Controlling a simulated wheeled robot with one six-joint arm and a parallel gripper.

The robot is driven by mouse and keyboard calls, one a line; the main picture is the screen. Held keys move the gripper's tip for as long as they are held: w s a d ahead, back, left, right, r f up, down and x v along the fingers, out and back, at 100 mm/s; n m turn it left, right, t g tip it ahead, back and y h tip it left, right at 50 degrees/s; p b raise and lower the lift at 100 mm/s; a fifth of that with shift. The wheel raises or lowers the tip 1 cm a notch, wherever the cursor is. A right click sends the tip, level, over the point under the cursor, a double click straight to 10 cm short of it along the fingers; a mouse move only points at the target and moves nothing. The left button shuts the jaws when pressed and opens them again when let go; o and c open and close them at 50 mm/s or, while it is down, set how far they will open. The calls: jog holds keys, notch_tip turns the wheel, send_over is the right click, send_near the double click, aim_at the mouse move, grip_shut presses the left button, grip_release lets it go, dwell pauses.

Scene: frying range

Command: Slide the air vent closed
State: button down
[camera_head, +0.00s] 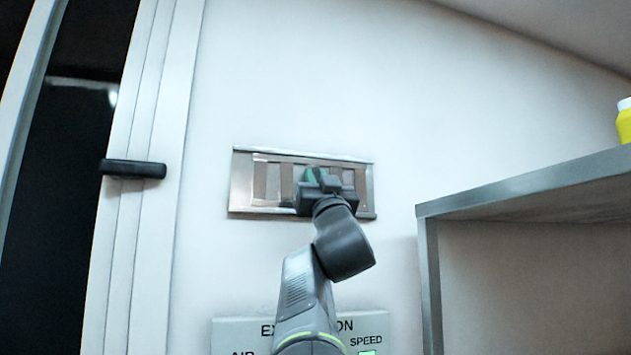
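The air vent (242,184) is a metal-framed rectangular panel on the white wall, slightly tilted in the picture. Inside its frame, light upright strips alternate with darker brownish ones at the left and middle. My gripper (318,178) is in front of the right-centre part of the vent, with green showing near its fingertips. My gripper and wrist hide the lower middle and right of the vent. I cannot tell whether the fingers touch the vent, hold anything or are open.
Below the vent is a control panel (236,334) with partly hidden lettering, including "SPEED". A shelf (520,190) juts out at right with a yellow bottle (624,124) on it. At left is a white door frame with a black handle (134,169). The wall above the vent is clear.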

jog(key=c, duration=1.5)
grip_release()
jog(key=shift+d, duration=0.15)
jog(key=shift+c, duration=0.2)
jog(key=shift+o, duration=0.9)
jog(key=shift+d, duration=0.15)
jog(key=b+v, duration=0.5)
jog(key=v, duration=0.8)
jog(key=shift+s+f, duration=0.2)
jog(key=shift+f, duration=0.15)
